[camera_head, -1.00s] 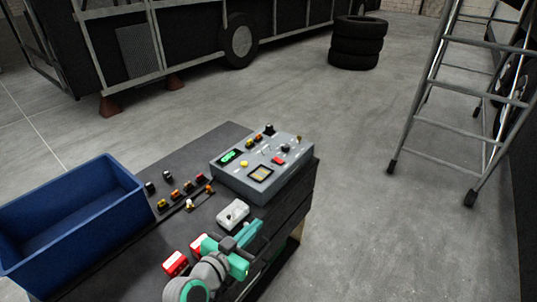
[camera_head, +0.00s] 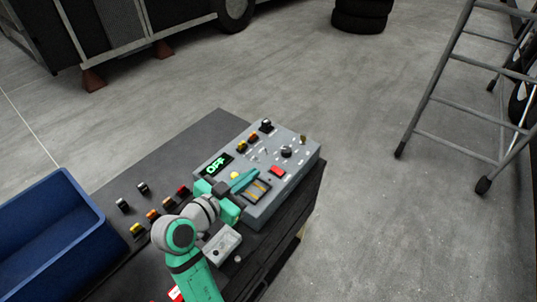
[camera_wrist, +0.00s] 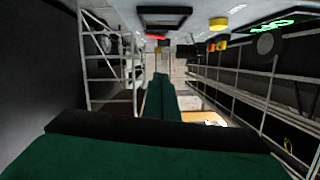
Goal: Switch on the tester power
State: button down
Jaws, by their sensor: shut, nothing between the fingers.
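The tester is a grey box (camera_head: 262,208) with a sloping panel, on the dark bench. Its display (camera_head: 217,164) reads OFF in green. The panel carries a red switch (camera_head: 277,170), a yellow button (camera_head: 235,174), a dark knob (camera_head: 286,151) and a meter window (camera_head: 256,189). My gripper (camera_head: 254,175) is shut and empty, over the panel between the yellow button and the red switch; contact cannot be told. In the wrist view my shut fingers (camera_wrist: 161,88) point toward the panel, with the red switch (camera_wrist: 157,36) beyond them and the green display (camera_wrist: 285,22) at upper right.
A white-topped box (camera_head: 222,243) lies in front of the tester, close to my arm. Several small coloured parts (camera_head: 153,214) stand on the bench left of it. A blue bin (camera_head: 45,235) is at the left. A ladder (camera_head: 440,100) and stacked tyres (camera_head: 362,14) stand on the floor beyond.

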jog(key=shift+w, duration=0.25)
send_over(268, 175)
jog(key=shift+s+d+f, duration=0.1)
jog(key=shift+s+f, duration=0.1)
jog(key=shift+f, duration=0.4)
jog(key=shift+s+d+f, duration=0.1)
jog(key=shift+s+f, duration=0.05)
jog(key=shift+f, duration=0.4)
jog(key=f, duration=0.3)
jog(key=shift+w+a, duration=0.1)
jog(key=shift+w, duration=0.2)
jog(key=shift+f, duration=0.55)
jog(key=shift+a, duration=0.1)
